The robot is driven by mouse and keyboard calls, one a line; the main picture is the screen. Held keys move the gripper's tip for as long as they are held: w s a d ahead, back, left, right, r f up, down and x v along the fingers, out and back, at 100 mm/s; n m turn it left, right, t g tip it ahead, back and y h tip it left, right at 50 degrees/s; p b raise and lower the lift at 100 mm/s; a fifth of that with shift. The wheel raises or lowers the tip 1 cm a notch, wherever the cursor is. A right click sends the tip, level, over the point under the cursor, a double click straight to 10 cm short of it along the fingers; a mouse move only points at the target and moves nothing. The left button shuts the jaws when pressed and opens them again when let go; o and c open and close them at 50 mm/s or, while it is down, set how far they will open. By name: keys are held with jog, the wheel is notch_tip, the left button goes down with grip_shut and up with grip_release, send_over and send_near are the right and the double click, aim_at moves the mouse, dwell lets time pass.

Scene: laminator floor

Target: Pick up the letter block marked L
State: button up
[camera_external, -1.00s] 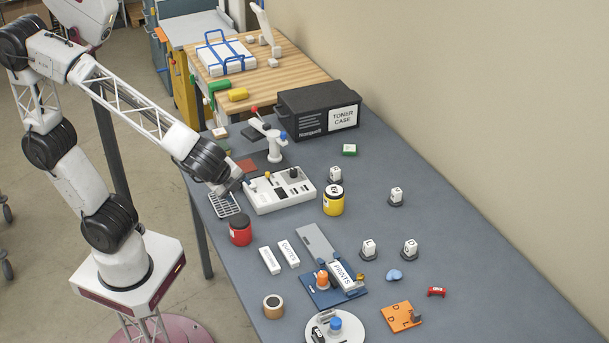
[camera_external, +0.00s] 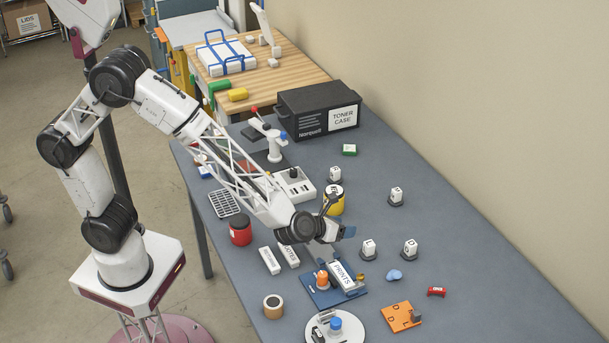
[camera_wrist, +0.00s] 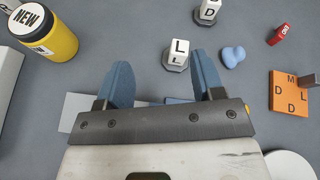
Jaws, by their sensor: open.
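The white letter block marked L (camera_wrist: 178,52) stands on a dark base, just beyond the fingertips in the wrist view. By its place among its neighbours, it is the block (camera_external: 369,246) just right of my gripper (camera_external: 347,232) in the external view; its letter is too small to read there. In the wrist view my gripper (camera_wrist: 164,72) has its two blue fingers spread apart with nothing between them. The L block is ahead of them, nearer the right finger, and not between them.
A block marked D (camera_wrist: 208,9), a blue heart (camera_wrist: 232,56) and an orange lettered plate (camera_wrist: 290,92) lie to the right. A yellow jar (camera_wrist: 45,30) stands left. The PRINTS block (camera_external: 343,275) is on a blue base near the arm.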

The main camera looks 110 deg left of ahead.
aim_at(368, 243)
jog(key=w+f+m, duration=0.1)
jog(key=f, duration=0.1)
jog(key=w+f+m+t, duration=0.1)
jog(key=f, duration=0.1)
jog(key=w+f+m, duration=0.2)
jog(key=shift+w+a+f+t+h, duration=0.1)
jog(key=shift+a+t+h, duration=0.05)
jog(key=shift+t+h, duration=0.2)
jog(key=shift+x, duration=1.25)
jog(key=shift+x, duration=2.65)
jog(key=shift+f, duration=0.1)
grip_shut()
